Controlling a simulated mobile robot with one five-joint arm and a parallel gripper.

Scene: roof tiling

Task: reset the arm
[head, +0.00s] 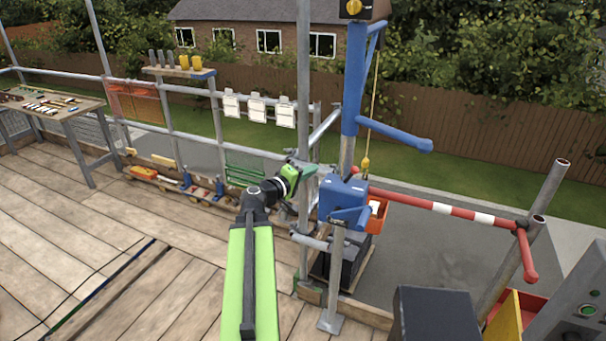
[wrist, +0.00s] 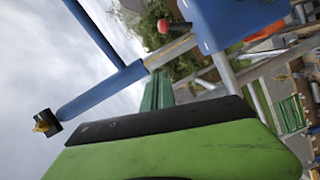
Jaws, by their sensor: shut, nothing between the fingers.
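My green and black arm reaches forward from the bottom middle of the head view. At its end my gripper (head: 306,170) is small and partly hidden, close in the picture to the blue hoist post (head: 354,90). In the wrist view the gripper's green fingers (wrist: 158,92) show beyond the black and green wrist housing. They are together with nothing held between them. The wrist view is tilted, with the blue hoist arm (wrist: 100,88) and blue hoist box (wrist: 235,20) around the fingers. I cannot tell the exact gap between gripper and hoist.
A blue hoist box (head: 343,200) and grey scaffold posts (head: 303,80) stand close to the gripper. A red and white bar (head: 440,207) crosses at the right. A workbench (head: 55,108) stands far left. The plank deck (head: 130,225) at left is mostly clear.

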